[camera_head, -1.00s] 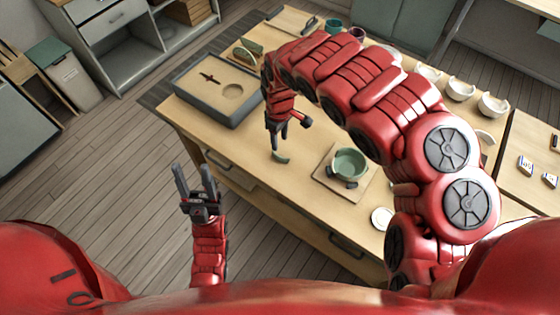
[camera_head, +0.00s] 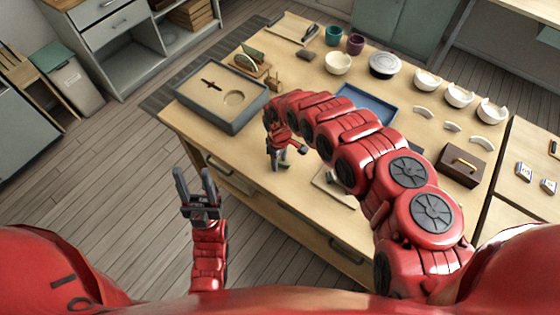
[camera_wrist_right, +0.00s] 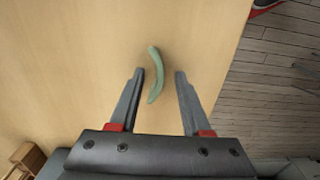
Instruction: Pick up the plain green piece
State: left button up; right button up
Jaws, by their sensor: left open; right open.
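The plain green piece (camera_wrist_right: 155,76) is a slim curved shard lying on the bare wooden table. In the right wrist view it lies between the two fingers of my right gripper (camera_wrist_right: 159,74), touching neither, nearer the left finger. The right gripper is open and empty, pointing down over it. In the head view my right gripper (camera_head: 279,161) is low at the table's near edge and mostly hides the piece. My left gripper (camera_head: 194,176) is open and empty, off the table above the floor.
A grey tray with a sand-coloured top (camera_head: 217,92) stands at the table's left. A blue tray (camera_head: 366,104), a brown box (camera_head: 463,163), white bowls (camera_head: 459,95) and white shards (camera_head: 453,127) lie further right. My right arm hides most of the board beside the gripper.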

jog(key=shift+f, duration=0.25)
grip_shut()
jog(key=shift+r, duration=0.15)
dwell(0.4)
